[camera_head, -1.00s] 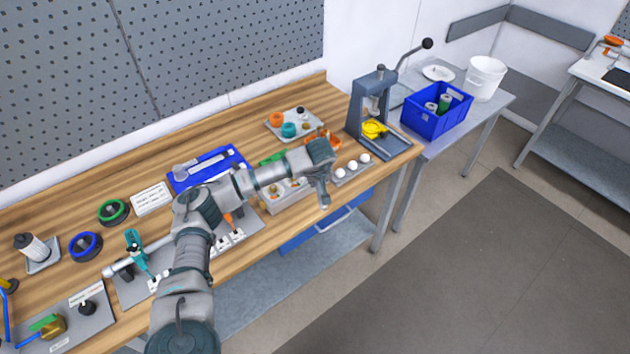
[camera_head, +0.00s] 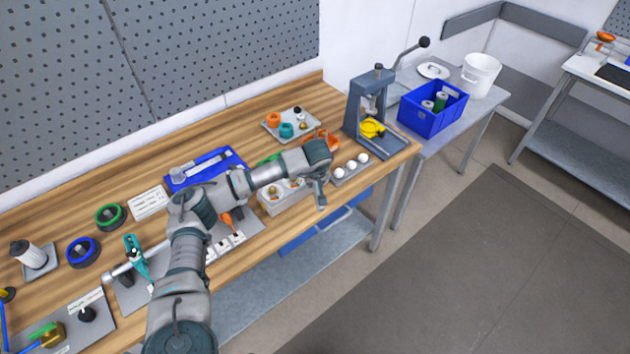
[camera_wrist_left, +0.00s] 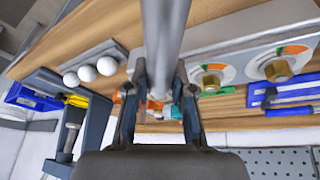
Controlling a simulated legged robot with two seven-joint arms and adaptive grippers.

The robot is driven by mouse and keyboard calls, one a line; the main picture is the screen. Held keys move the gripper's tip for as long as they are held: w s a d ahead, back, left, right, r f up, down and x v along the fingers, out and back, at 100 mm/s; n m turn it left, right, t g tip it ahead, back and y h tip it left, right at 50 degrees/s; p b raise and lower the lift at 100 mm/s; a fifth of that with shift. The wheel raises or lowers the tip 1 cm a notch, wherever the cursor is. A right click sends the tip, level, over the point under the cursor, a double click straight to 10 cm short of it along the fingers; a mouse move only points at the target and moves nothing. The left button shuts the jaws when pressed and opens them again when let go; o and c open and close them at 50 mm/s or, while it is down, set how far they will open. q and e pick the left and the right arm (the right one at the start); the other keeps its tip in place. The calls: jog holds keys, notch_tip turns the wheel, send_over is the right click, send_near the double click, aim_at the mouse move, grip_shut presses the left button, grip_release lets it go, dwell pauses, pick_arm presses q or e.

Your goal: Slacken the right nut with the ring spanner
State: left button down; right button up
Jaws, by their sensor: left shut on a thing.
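My left gripper (camera_head: 322,203) is over the front edge of the bench, to the right of the grey nut plate (camera_head: 270,210). In the left wrist view it is shut on a long steel bar, apparently the spanner (camera_wrist_left: 166,30), which runs out of the top of the picture. Its ring end is not in view. Two brass nuts sit on round green-and-orange dials. The right nut (camera_wrist_left: 210,82), nearer the white balls, and the left nut (camera_wrist_left: 278,70) are both beside the bar. No nut is seen touching the spanner. My right gripper is not in view.
A strip with white balls (camera_head: 351,168) lies just right of my gripper. A press (camera_head: 375,115) stands at the bench end, with a blue crate (camera_head: 432,108) beyond. A tray of small parts (camera_head: 290,125) lies behind. The floor in front is clear.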

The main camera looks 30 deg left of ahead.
pick_arm(q)
jog(key=shift+w+r, duration=0.1)
jog(key=shift+r, duration=0.3)
jog(key=shift+a+r+p, duration=0.1)
jog(key=shift+r+p, duration=0.4)
dwell(0.8)
jog(key=shift+r, duration=0.35)
dwell(0.6)
jog(key=shift+r+p, duration=1.15)
jog(key=shift+r, duration=0.25)
